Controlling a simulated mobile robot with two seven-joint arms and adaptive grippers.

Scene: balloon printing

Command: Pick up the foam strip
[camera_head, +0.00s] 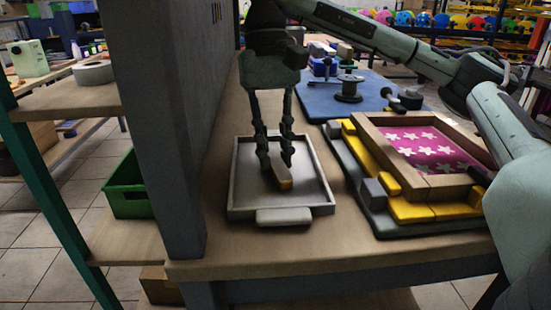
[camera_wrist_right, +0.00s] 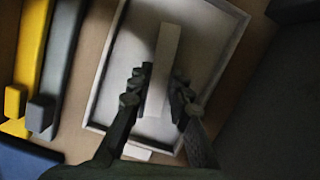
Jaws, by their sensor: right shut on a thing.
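The foam strip (camera_head: 284,183) is a pale narrow bar with a yellowish near end, inside a shallow grey tray (camera_head: 325,182) on the workbench. My right gripper (camera_head: 276,161) points down over the tray, with its two dark fingers on either side of the strip. It is shut on the strip. In the right wrist view the strip (camera_wrist_right: 166,50) runs lengthwise between the fingers (camera_wrist_right: 161,82), inside the tray's pale rim (camera_wrist_right: 110,50). I cannot tell whether the strip touches the tray floor. My left gripper is out of view.
A wooden printing frame (camera_head: 371,135) with star-patterned magenta fabric sits on yellow bars at the right. A blue mat (camera_head: 320,103) with a spool (camera_head: 349,88) lies behind. A tall grey panel (camera_head: 165,110) stands left of the tray.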

